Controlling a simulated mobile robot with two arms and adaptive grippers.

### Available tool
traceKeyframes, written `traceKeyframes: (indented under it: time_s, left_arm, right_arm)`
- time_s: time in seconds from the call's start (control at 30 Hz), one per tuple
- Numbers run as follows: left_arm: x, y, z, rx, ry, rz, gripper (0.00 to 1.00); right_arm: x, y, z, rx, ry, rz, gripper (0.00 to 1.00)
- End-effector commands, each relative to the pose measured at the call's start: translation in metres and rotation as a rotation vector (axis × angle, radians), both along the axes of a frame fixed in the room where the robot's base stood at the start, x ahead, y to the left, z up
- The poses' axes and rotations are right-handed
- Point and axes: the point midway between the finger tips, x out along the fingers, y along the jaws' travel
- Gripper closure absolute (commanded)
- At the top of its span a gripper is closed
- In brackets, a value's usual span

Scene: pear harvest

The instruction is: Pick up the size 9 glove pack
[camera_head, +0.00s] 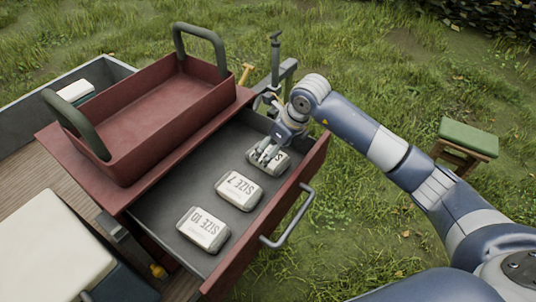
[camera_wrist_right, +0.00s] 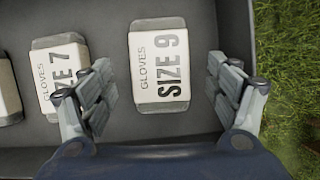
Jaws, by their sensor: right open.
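The size 9 glove pack (camera_wrist_right: 150,68), a grey pack with a white printed band, lies flat in the open drawer. The size 10 pack (camera_head: 203,230) lies farthest from the gripper. My left gripper is not in view.
The dark drawer (camera_head: 178,222) has a red front with a metal handle (camera_head: 290,222). A red tray (camera_head: 125,147) with green handles sits on the cabinet top. A post with a clamp (camera_head: 276,65) stands behind. A green-topped stool (camera_head: 468,138) is on the grass at right.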

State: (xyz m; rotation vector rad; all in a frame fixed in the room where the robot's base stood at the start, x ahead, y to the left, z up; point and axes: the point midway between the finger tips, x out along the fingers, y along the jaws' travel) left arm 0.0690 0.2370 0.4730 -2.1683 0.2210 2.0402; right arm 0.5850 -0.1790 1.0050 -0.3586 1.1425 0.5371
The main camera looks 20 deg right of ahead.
Motion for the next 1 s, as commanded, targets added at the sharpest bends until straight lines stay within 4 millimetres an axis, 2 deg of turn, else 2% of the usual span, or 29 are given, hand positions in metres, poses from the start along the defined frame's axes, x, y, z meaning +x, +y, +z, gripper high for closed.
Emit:
traceKeyframes:
  time_s: [0.03, 0.2, 0.3, 0.47, 0.57, 0.7, 1.0]
  left_arm:
    - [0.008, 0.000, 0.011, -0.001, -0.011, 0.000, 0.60]
    - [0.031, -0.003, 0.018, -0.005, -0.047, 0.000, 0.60]
    - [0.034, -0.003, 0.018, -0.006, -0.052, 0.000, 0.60]
    - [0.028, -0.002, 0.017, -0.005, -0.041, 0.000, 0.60]
    - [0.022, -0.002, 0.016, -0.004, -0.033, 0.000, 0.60]
    - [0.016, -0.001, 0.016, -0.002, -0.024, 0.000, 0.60]
    - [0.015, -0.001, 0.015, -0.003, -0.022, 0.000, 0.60]
  right_arm:
    - [0.001, 0.002, -0.003, 0.002, 0.006, 0.000, 0.18]
    - [0.008, 0.006, -0.023, 0.001, 0.002, 0.001, 0.18]
    - [0.010, 0.006, -0.028, 0.001, -0.001, 0.000, 0.18]
    - [0.010, 0.006, -0.028, 0.000, -0.001, 0.001, 0.18]
    - [0.010, 0.006, -0.028, 0.000, -0.001, 0.001, 0.36]
    - [0.010, 0.006, -0.028, 0.001, -0.001, 0.000, 0.66]
    - [0.010, 0.006, -0.027, 0.001, -0.002, 0.000, 0.66]
